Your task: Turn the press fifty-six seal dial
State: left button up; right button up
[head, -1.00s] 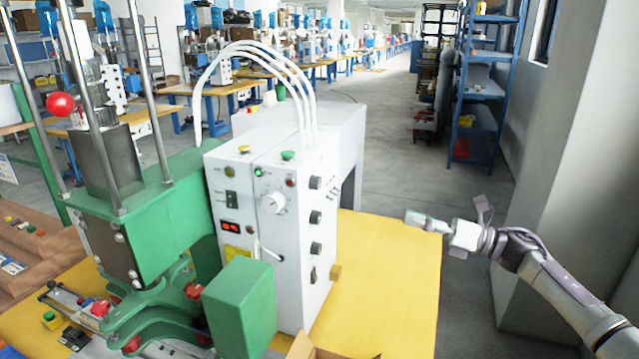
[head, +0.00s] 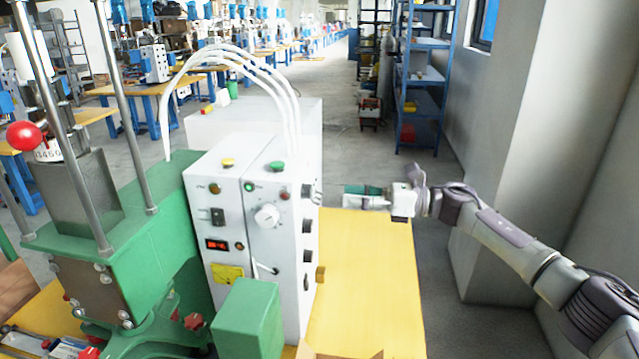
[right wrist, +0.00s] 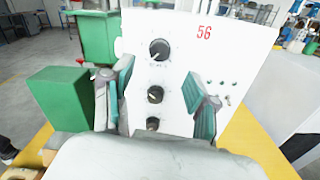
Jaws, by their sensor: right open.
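The white control box (head: 245,225) of the press stands on a yellow table. Its right side carries a column of black dials. In the right wrist view, this side bears a red 56, with a top dial (right wrist: 160,48), a middle dial (right wrist: 155,95) and a lower dial (right wrist: 153,123). The small lettering is too small to read, so I cannot tell which is the seal dial. My right gripper (right wrist: 158,72) is open and empty, its teal-padded fingers spread before the dials. In the head view, the right gripper (head: 352,197) is just right of the box, near the upper dial.
A white round knob (head: 267,215) and buttons are on the box front. A green block (head: 248,318) stands in front of it, and the green press (head: 130,235) is at left. White hoses arch above. The yellow tabletop (head: 368,285) right of the box is clear.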

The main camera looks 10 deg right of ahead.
aim_at(307, 192)
pick_arm(q)
jog(key=a+r+p, duration=0.2)
jog(key=r, duration=0.1)
jog(key=shift+w+r, duration=0.1)
pick_arm(e)
jog(key=x, duration=0.7)
pick_arm(q)
jog(key=shift+d, duration=0.15)
pick_arm(e)
jog(key=shift+a, duration=0.2)
jog(key=shift+c, duration=1)
grip_shut()
pick_arm(q)
jog(key=shift+d, duration=0.25)
